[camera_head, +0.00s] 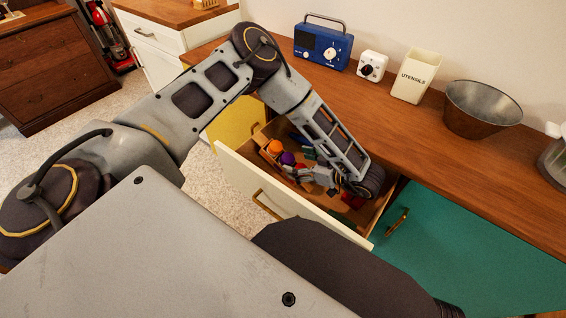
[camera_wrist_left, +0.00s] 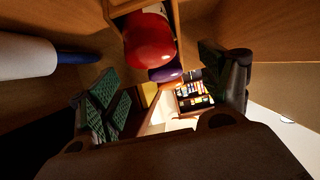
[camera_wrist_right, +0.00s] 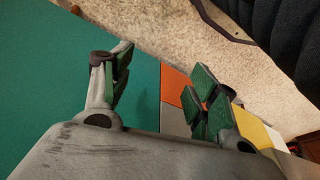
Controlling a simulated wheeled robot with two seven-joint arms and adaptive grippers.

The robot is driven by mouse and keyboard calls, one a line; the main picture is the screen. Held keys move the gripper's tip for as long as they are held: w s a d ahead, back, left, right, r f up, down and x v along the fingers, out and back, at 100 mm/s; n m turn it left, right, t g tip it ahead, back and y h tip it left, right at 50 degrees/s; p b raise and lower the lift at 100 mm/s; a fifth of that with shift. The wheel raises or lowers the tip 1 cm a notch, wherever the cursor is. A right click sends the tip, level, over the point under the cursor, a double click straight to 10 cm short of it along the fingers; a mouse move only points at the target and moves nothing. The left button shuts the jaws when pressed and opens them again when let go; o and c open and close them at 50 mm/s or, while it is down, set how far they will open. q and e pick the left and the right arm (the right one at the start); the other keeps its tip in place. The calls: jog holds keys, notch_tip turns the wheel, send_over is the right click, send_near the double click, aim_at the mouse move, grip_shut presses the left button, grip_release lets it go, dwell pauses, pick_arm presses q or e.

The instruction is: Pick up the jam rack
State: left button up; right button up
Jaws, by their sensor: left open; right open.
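The jam rack (camera_head: 262,138) appears as a small tan wooden holder with orange and purple round-topped jars, inside the open drawer (camera_head: 240,172). In the left wrist view a wooden rack (camera_wrist_left: 178,28) holds a red jar (camera_wrist_left: 148,42) and a purple one (camera_wrist_left: 165,74), ahead of the fingers. My left gripper (camera_head: 318,178) is low inside the drawer, to the right of the rack; its fingers (camera_wrist_left: 165,88) are apart, with no grip on the rack visible. My right gripper (camera_wrist_right: 165,85) is open and empty beside a teal surface.
Other small items lie in the drawer, including a red one (camera_head: 352,200). A white cylinder (camera_wrist_left: 28,55) is close at the left wrist view's left. On the counter stand a blue radio (camera_head: 322,48), white timer (camera_head: 372,66), utensils holder (camera_head: 415,76) and metal bowl (camera_head: 480,108).

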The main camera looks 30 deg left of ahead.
aim_at(291, 160)
pick_arm(q)
jog(key=shift+a, duration=0.15)
jog(key=shift+a+f, duration=0.1)
pick_arm(e)
jog(key=shift+s+f, duration=0.1)
jog(key=shift+s, duration=0.15)
pick_arm(q)
jog(key=shift+a, duration=0.1)
jog(key=shift+a+f, duration=0.3)
jog(key=shift+a, duration=0.2)
jog(key=shift+a+f+b, duration=0.3)
jog(key=shift+a+b, duration=0.25)
jog(key=shift+a, duration=0.1)
jog(key=shift+b+x, duration=0.3)
jog(key=shift+x, duration=0.8)
jog(key=shift+s+a+r, duration=0.1)
pick_arm(e)
jog(key=r, duration=0.3)
jog(key=shift+w+a+t, duration=0.2)
jog(key=shift+t, duration=0.1)
jog(key=shift+f, duration=0.2)
